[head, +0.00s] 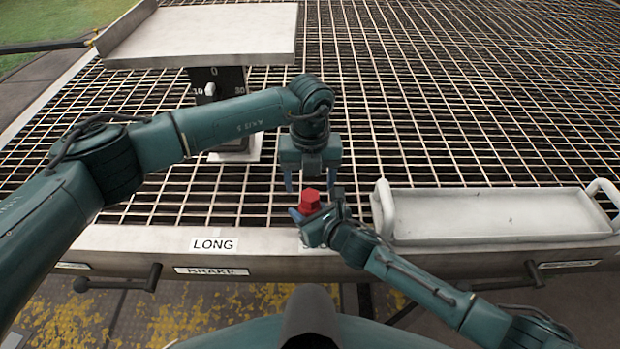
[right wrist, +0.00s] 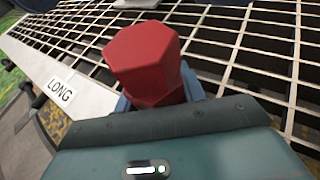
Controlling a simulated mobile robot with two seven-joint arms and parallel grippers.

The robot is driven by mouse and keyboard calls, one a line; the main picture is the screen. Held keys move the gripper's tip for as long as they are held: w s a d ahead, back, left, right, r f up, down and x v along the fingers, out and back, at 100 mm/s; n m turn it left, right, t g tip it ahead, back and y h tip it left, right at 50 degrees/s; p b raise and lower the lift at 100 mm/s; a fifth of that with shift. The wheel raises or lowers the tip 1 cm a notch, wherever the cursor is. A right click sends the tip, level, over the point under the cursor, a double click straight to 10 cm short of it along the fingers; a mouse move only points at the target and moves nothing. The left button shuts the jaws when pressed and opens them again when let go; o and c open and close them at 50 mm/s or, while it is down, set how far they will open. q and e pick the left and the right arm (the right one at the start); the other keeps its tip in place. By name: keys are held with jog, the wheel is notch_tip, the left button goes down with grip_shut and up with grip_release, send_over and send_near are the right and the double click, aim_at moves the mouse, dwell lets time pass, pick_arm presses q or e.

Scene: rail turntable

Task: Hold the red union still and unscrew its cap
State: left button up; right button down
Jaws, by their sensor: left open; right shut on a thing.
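The red union (head: 310,200) is above the front edge of the grated table, near its middle. Its hexagonal top faces up, and it fills the middle of the right wrist view (right wrist: 146,62). My right gripper (head: 308,213) is shut on the union's lower part, and its blue fingers show at both sides in the right wrist view. My left gripper (head: 311,180) is open and points down just above and behind the union, with its fingers apart. I cannot tell the seam between cap and body clearly. The union's underside is hidden by my right gripper.
A pale tray with handles (head: 495,214) sits right of the union. A raised flat plate (head: 205,35) stands on a dial post (head: 217,85) at the back left. A LONG label (head: 214,245) is on the front rim, with a second label partly hidden. The grating (head: 450,100) is mostly clear.

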aim_at(313, 197)
pick_arm(q)
jog(key=shift+f, duration=0.15)
jog(key=shift+s+f, duration=0.15)
jog(key=shift+f, duration=1.7)
jog(key=shift+c, duration=0.4)
jog(key=c, duration=1.2)
jog(key=n, duration=0.5)
jog(key=shift+d, duration=0.25)
jog(key=shift+n, duration=0.5)
